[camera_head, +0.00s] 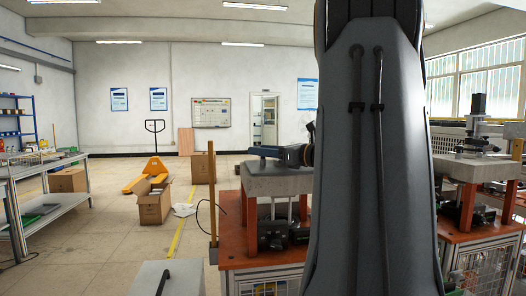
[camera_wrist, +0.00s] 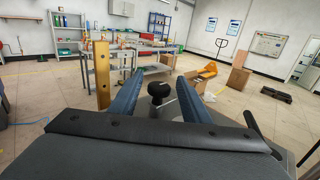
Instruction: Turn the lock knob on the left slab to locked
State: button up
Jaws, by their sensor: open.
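The left slab (camera_head: 272,183) is a grey block on orange posts in the head view, partly hidden behind my arm. A black round lock knob (camera_wrist: 159,89) on a short stem shows in the wrist view, between the two blue fingers of my gripper (camera_wrist: 160,82). The fingers are apart, one on each side of the knob, with a visible gap on both sides. In the head view my gripper (camera_head: 254,152) lies low over the left slab, pointing left.
A second slab (camera_head: 470,167) with a black device stands at the right. A tan upright post (camera_head: 212,195) stands left of the left slab; it shows near my left finger in the wrist view (camera_wrist: 102,75). Open floor lies left, with cardboard boxes (camera_head: 153,203).

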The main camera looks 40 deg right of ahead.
jog(key=c, duration=1)
